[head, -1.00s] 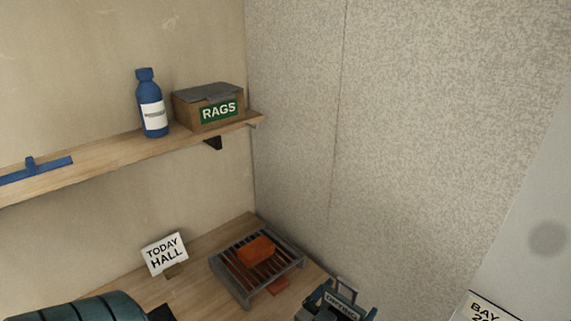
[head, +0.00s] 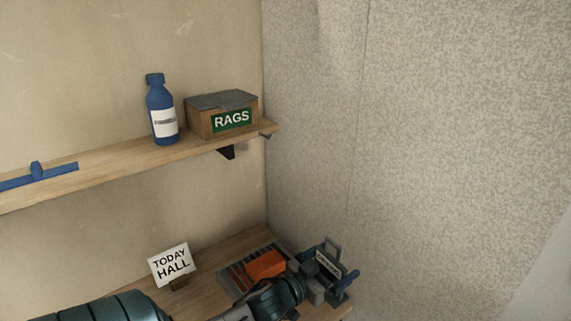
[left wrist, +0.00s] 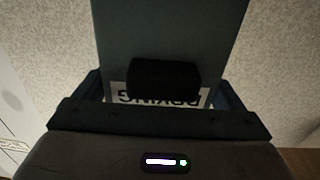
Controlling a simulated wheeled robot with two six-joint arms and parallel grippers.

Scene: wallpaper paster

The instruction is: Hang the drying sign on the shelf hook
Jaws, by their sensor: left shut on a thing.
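The drying sign (head: 328,262) is a small dark plate with a white DRYING label and a loop-like handle on top. It is in my left gripper (head: 322,284), which is shut on it at the lower right of the head view. In the left wrist view the sign's dark panel (left wrist: 172,30) fills the middle, its label upside down and partly covered by a black pad. The shelf hook (head: 267,135) appears as a small metal piece at the right end of the wooden shelf (head: 110,172). The sign is below and right of it, apart from it. My right gripper is out of view.
The shelf holds a blue bottle (head: 162,112), a RAGS box (head: 222,115) and a blue tool (head: 38,174). Below, a TODAY HALL card (head: 171,265) and a rack with an orange block (head: 266,264) stand on the bench. The textured wall (head: 450,130) stands to the right.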

